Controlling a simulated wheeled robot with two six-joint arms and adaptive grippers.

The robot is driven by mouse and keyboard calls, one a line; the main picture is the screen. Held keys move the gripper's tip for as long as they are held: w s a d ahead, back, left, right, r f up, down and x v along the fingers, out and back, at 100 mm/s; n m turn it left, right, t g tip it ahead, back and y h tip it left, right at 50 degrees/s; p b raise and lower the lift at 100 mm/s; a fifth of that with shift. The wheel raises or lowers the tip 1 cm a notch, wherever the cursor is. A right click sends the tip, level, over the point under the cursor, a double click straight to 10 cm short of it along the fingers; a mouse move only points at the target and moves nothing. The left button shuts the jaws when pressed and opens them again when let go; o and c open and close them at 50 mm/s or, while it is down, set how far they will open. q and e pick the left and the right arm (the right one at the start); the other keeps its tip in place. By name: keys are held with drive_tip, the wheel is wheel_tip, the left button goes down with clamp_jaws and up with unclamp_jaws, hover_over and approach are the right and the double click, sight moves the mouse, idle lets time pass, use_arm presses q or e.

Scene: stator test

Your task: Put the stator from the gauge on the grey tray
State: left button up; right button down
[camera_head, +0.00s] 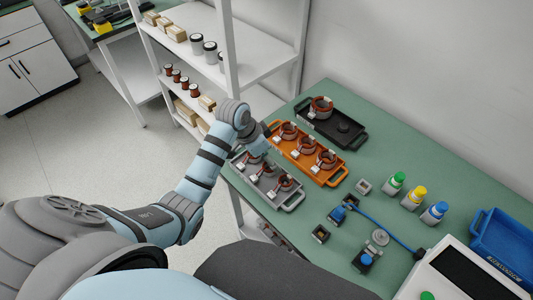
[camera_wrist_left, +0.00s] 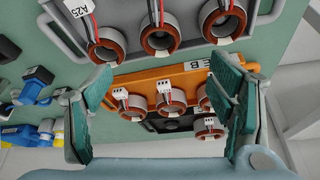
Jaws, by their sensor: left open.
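The grey tray (camera_head: 291,204) stands near the table's left edge with copper-ringed stators in it; three stators show on it in the left wrist view (camera_wrist_left: 160,32). My left gripper (camera_head: 262,146) is above the table around the grey and orange trays, partly hidden by its own arm. In the left wrist view its fingers (camera_wrist_left: 162,100) are wide apart with nothing held. My right gripper is not in view.
An orange tray (camera_head: 337,178) with three stators lies behind the grey tray. A black tray (camera_head: 351,143) holds one stator. Green, yellow and blue-capped bottles (camera_head: 412,197), a blue cable (camera_head: 385,226), a white instrument (camera_head: 465,275) and a blue bin (camera_head: 503,241) occupy the right.

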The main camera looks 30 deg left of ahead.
use_arm(q)
drive_tip(key=v, duration=1.2)
